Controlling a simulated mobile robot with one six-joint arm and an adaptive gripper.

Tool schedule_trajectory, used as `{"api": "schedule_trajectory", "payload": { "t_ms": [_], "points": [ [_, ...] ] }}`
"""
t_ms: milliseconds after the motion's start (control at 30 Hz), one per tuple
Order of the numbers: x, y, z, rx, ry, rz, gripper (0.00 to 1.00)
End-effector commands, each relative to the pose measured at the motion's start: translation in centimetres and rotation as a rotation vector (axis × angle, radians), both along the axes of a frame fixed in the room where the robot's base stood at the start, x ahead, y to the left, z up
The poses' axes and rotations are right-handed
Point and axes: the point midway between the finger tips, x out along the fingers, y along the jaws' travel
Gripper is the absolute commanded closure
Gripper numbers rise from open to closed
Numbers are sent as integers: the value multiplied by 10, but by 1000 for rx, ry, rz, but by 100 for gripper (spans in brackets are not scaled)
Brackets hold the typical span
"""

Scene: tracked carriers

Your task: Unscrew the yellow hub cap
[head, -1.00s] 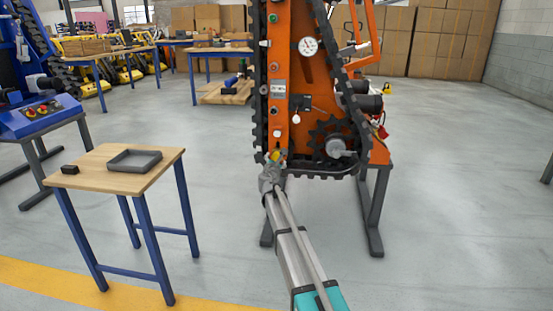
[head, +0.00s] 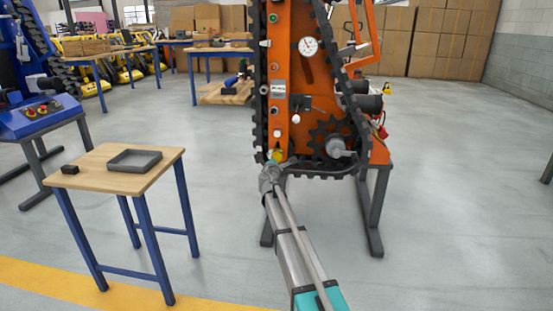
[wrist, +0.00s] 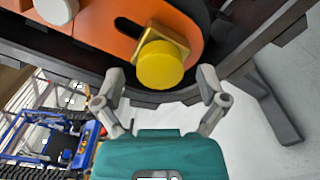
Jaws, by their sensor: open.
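The yellow hub cap (wrist: 160,65) sits on a yellow-gold square plate (wrist: 168,40) on the orange side of the tracked carrier. It also shows in the head view (head: 277,155) near the carrier's lower left. My gripper (wrist: 166,90) is open, its two grey fingers spread to the left and right just below the cap in the wrist view. The cap lies between and beyond the fingertips, and I see no finger touching it. In the head view my gripper (head: 272,168) is right at the cap and partly overlaps it.
The black track (head: 259,90) runs around the orange carrier (head: 300,75), close to my gripper. Its dark stand (head: 371,215) reaches the floor. A small wooden table (head: 95,175) at left holds a grey tray (head: 134,168) and a black block (head: 70,170). The floor to the right is clear.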

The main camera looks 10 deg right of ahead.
Motion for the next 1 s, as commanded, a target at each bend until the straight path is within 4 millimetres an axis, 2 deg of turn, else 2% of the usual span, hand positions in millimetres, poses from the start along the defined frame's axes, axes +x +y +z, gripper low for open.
{"api": "schedule_trajectory", "payload": {
  "t_ms": [400,1000],
  "points": [
    [0,0,0,281,-92,0,9],
    [-1,0,0,303,-99,0,9]
  ]
}}
